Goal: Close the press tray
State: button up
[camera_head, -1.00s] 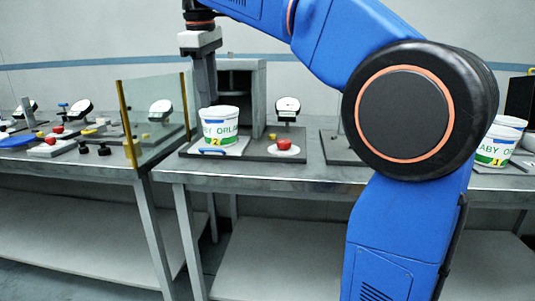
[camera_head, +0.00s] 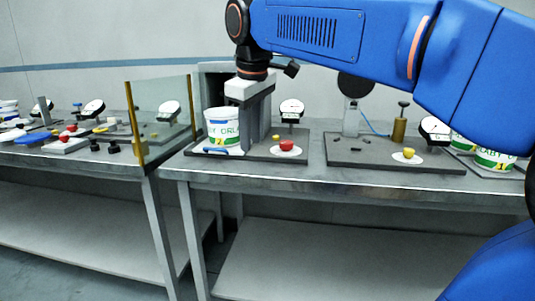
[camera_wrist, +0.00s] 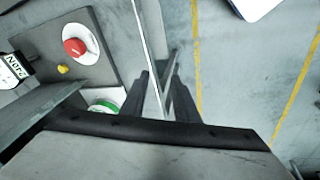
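The press station stands on the middle table, a dark base with a grey upright frame (camera_head: 213,72). Its tray (camera_head: 237,152) is a pale plate with a blue handle (camera_head: 215,151) at the front edge, and a white labelled bucket (camera_head: 222,130) stands upright on it. My gripper (camera_head: 258,145) points down, close to the right of the bucket in the head view; contact cannot be told. In the wrist view my gripper (camera_wrist: 155,85) shows two dark fingers close together, with the table edge and floor beyond. Only a green and white part of the bucket (camera_wrist: 103,106) shows there.
A red button (camera_head: 286,146) on a white disc and a round gauge (camera_head: 291,107) are right of the tray. A glass panel (camera_head: 162,118) with yellow posts stands at the left. Another station with a yellow button (camera_head: 408,153) is to the right. Open floor lies before the table.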

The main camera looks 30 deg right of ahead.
jog(key=shift+m, duration=0.5)
jog(key=shift+s+d+f, duration=0.25)
jog(key=shift+s+f, duration=0.35)
jog(key=shift+s, duration=0.05)
jog(key=shift+s+d+f, duration=0.25)
jog(key=shift+s+f, duration=0.3)
jog(key=shift+s, duration=0.05)
jog(key=shift+s+d+f, duration=0.25)
jog(key=shift+s+f, duration=0.35)
jog(key=shift+s, duration=0.05)
